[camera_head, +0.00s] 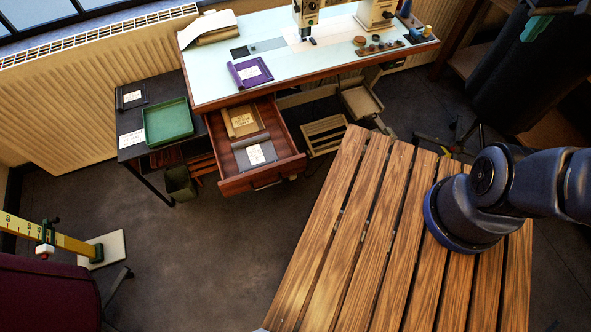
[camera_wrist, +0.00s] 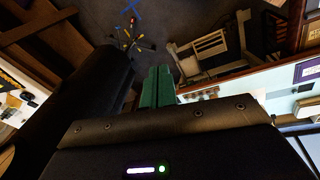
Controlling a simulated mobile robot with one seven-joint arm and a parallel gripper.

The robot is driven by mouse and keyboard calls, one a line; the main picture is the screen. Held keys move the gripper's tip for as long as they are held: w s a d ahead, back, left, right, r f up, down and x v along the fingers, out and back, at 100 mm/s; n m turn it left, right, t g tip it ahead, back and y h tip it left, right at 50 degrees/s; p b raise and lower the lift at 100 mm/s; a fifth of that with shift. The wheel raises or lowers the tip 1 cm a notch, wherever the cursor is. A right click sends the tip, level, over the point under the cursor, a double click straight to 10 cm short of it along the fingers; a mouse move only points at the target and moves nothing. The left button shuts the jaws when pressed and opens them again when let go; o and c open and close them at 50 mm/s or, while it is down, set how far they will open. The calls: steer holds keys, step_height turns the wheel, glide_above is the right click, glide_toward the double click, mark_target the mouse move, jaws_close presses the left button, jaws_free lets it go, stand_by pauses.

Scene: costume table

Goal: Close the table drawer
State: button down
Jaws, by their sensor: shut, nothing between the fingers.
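The table drawer (camera_head: 260,180) is pulled far out from under the front left of the pale-topped table (camera_head: 215,83) in the head view. Its wooden front with a handle faces the room. A tan frame (camera_head: 243,121) and a grey folder with a white label (camera_head: 255,154) lie inside. My gripper (camera_head: 527,36) shows in the upper right of the head view, well to the right of the drawer and apart from it. In the wrist view its green fingers (camera_wrist: 157,84) are together with nothing between them. A brown wooden edge at the right of that view seems to be part of the drawer.
A slatted wooden bench (camera_head: 350,220) stands in front, to the right of the drawer. A dark side stand with a green tray (camera_head: 168,122) is left of the drawer. A large dark object (camera_head: 510,85) is near my gripper. Floor before the drawer is clear.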

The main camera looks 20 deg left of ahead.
steer(key=w+a+f+n+g+h, duration=0.1)
steer(key=a+f+n+h, duration=0.2)
steer(key=a+f+n, duration=0.35)
steer(key=w+a+f+n+h, duration=0.1)
steer(key=a+f+n+h, duration=0.25)
steer(key=a+n, duration=0.6)
steer(key=n+t, duration=1.2)
steer(key=n, duration=0.8)
glide_above(303, 160)
step_height(303, 160, down, 25)
steer(key=s+d+f+n+t+y, duration=0.3)
steer(key=s+f+n+t+y, duration=0.35)
steer(key=s+f+n, duration=0.85)
steer(key=shift+w+a+r+m+g+y, duration=0.2)
steer(key=shift+w+a+m, duration=0.3)
steer(key=shift+w, duration=1.3)
steer(key=shift+w+a+m+g+y, duration=0.15)
steer(key=shift+w+a+m+g, duration=0.3)
steer(key=shift+w, duration=1.3)
steer(key=shift+w+a+r+m+g+y, duration=0.15)
steer(key=shift+w+a+m, duration=0.35)
steer(key=shift+w, duration=1.3)
